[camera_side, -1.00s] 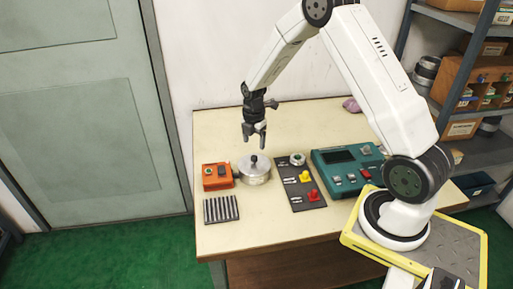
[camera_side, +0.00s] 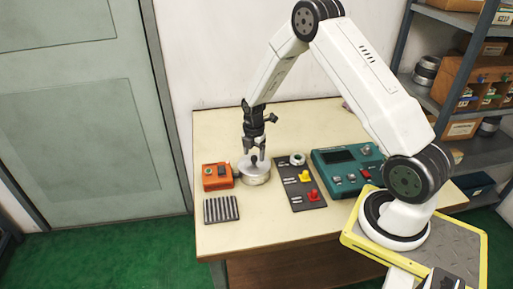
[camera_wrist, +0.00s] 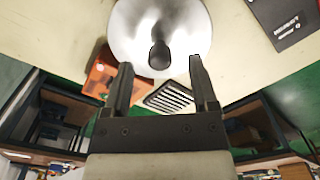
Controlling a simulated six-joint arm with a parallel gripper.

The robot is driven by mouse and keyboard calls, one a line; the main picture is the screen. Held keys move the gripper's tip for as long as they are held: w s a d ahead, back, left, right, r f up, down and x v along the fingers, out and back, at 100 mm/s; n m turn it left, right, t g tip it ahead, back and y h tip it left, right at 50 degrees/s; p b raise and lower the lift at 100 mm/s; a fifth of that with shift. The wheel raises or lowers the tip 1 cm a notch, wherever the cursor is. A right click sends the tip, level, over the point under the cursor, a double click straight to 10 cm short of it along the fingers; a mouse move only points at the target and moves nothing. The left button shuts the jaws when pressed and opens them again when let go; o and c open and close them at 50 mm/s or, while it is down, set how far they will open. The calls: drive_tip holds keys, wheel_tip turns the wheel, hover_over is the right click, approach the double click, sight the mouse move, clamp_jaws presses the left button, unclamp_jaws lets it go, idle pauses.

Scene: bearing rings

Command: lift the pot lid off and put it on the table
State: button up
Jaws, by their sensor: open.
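The pot (camera_side: 257,180) is a small metal pot on the table (camera_side: 285,232), between an orange box and a dark panel. Its silver lid (camera_wrist: 180,22) sits on it with a dark knob (camera_wrist: 160,55) in the middle. My gripper (camera_side: 256,153) points down just above the lid in the side view. In the wrist view my gripper (camera_wrist: 159,75) is open, with one finger on each side of the knob and nothing held. The side view does not clearly show whether the fingertips touch the lid.
An orange box (camera_side: 216,177) stands close to the pot's left. A dark ribbed plate (camera_side: 221,210) lies in front. A dark panel with knobs (camera_side: 301,184) and a teal console (camera_side: 347,171) stand to the right. The table's front middle is bare.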

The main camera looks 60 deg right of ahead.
sight(250, 165)
drive_tip(key=shift+f, duration=1.35)
drive_tip(key=shift+c, duration=0.2)
clamp_jaws()
